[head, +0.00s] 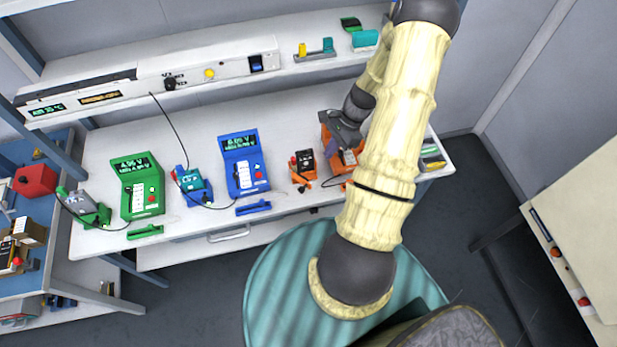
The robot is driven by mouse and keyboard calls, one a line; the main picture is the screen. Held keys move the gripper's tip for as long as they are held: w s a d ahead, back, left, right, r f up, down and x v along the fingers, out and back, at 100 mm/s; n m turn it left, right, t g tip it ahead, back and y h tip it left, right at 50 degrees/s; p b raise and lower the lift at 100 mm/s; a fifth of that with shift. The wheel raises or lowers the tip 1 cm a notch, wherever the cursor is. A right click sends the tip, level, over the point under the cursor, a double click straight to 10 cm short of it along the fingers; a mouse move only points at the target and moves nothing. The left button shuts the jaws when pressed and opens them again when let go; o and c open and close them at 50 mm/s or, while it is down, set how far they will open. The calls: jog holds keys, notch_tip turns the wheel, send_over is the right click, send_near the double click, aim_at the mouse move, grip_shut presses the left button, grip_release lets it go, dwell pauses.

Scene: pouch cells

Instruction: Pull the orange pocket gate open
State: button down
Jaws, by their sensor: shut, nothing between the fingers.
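An orange tester (327,135) stands on the white bench, right of the blue one. My arm and gripper cover most of it. A low orange piece (338,181) shows in front of it, partly behind my arm. It may be the pocket gate, but I cannot tell how far open it is. A small orange and black unit (302,165) stands just left. My gripper (346,132) is shut and empty, over the orange tester. Its fingertips are hard to make out, and I cannot tell whether they touch anything.
A green tester (139,186) and a blue tester (243,163) stand to the left on the white bench (195,222), with a small teal unit (192,183) between them. Black cables run across the bench. A shelf (215,68) with instruments hangs behind.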

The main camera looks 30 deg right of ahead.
jog(key=shift+f, duration=0.1)
jog(key=b, duration=0.8)
send_near(301, 188)
notch_tip(301, 188, down, 4)
jog(key=d, duration=0.1)
jog(key=a+f, duration=0.1)
jog(key=a+f+b, duration=0.1)
jog(key=shift+s+a+f, duration=0.1)
jog(key=shift+s+a, duration=0.1)
jog(key=shift+a, duration=0.15)
jog(key=shift+w, duration=0.15)
jog(key=shift+a, duration=0.1)
jog(key=shift+a+m+t, duration=0.3)
jog(key=shift+a+m, duration=0.4)
jog(key=shift+m, duration=0.1)
jog(key=shift+d, duration=0.1)
